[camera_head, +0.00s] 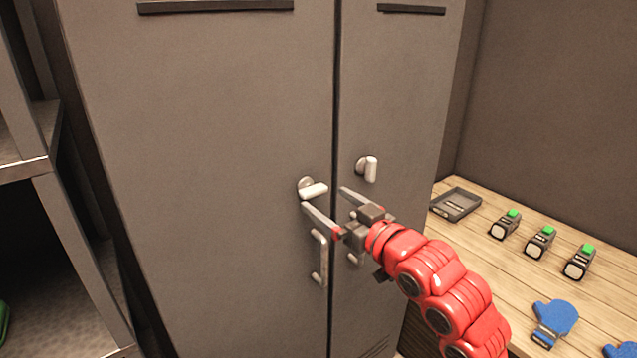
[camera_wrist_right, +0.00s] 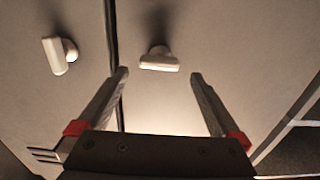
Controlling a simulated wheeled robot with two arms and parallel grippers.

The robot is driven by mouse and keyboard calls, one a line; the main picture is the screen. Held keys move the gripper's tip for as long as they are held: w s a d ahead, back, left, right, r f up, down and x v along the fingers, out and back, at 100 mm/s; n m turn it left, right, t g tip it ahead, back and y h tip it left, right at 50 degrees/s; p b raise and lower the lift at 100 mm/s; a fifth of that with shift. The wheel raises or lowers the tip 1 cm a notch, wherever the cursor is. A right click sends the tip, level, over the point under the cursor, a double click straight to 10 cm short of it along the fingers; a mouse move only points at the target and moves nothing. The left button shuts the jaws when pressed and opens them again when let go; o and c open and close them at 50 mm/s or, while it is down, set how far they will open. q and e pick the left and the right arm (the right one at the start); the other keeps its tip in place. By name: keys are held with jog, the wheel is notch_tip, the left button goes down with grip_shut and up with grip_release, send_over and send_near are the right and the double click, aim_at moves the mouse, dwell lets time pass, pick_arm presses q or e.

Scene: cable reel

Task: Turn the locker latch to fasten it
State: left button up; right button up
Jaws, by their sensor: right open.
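The grey locker (camera_head: 200,150) has two closed doors with a dark seam between them. The left door's latch (camera_head: 314,191) is a pale knob lying nearly level. The right door's latch (camera_head: 371,169) is a pale knob standing upright. My right gripper (camera_head: 324,198) is open and empty just in front of the left door's latch. In the right wrist view the level latch (camera_wrist_right: 158,63) shows ahead, between and beyond the open fingertips, with no clear contact. The upright latch (camera_wrist_right: 61,56) is off to the left there, across the seam. My left gripper is not in view.
A bar handle (camera_head: 318,258) is on the left door below the latch; the right door's handle is partly hidden by my gripper. A wooden bench (camera_head: 500,270) at right holds a grey tray (camera_head: 456,204), several green-topped devices (camera_head: 541,241) and blue mitts (camera_head: 555,320). Metal shelving (camera_head: 75,250) stands left.

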aim_at(317, 193)
jog(key=shift+p+x, duration=0.3)
jog(key=shift+x, duration=1.9)
jog(key=shift+c, duration=0.3)
jog(key=c, duration=1.2)
